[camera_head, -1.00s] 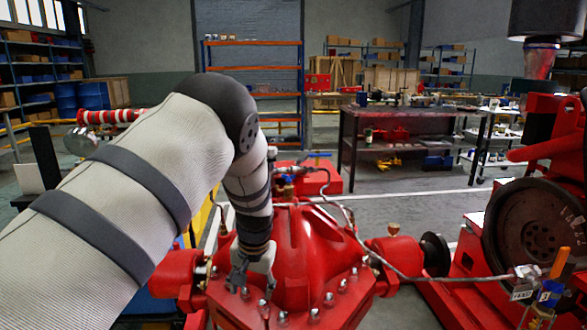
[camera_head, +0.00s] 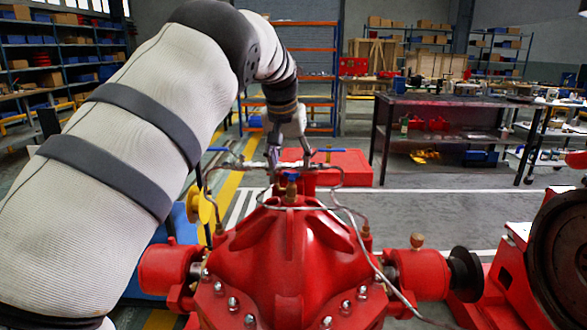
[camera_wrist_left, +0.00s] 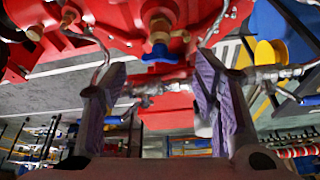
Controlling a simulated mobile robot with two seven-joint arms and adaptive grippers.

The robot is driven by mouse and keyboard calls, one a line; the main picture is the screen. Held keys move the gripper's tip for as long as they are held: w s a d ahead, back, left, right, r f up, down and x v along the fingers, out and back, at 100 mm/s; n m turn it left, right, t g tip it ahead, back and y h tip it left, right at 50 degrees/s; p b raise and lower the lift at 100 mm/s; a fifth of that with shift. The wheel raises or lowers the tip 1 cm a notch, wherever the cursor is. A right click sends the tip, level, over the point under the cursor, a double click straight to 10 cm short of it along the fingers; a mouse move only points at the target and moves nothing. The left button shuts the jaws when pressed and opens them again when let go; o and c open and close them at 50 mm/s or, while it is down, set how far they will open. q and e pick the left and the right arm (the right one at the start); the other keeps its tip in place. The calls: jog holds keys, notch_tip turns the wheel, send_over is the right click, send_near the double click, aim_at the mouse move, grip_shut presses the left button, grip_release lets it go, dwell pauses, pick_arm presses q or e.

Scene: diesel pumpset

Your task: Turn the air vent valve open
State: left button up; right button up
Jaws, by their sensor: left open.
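The red pump casing (camera_head: 290,250) stands in front of me, with thin pipes on its top. A brass valve with a blue handle (camera_head: 291,178), which looks like the air vent valve, stands upright at the casing's top. In the left wrist view this brass valve (camera_wrist_left: 160,42) and its blue handle (camera_wrist_left: 162,54) lie between the fingers' directions, near the fingertips. My left gripper (camera_head: 284,160) is open, just above and behind the valve in the head view. Its fingers (camera_wrist_left: 157,75) hold nothing; I cannot tell whether they touch anything. My right gripper is not in view.
Two more blue handles, left (camera_head: 218,149) and right (camera_head: 330,150), sit on the pipework beside the gripper. A thin pipe (camera_head: 350,225) runs down the casing's right side. A dark workbench (camera_head: 440,108) stands behind, with open floor before it.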

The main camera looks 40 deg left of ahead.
aim_at(291, 176)
pick_arm(q)
jog(key=shift+x, duration=1.35)
jog(key=c, duration=1.2)
jog(key=shift+o, duration=0.2)
jog(key=shift+r+n, duration=0.1)
jog(key=shift+n, duration=0.3)
jog(key=shift+n+y, duration=0.3)
jog(key=shift+n, duration=0.2)
jog(key=o, duration=1.2)
jog(key=shift+c, duration=0.2)
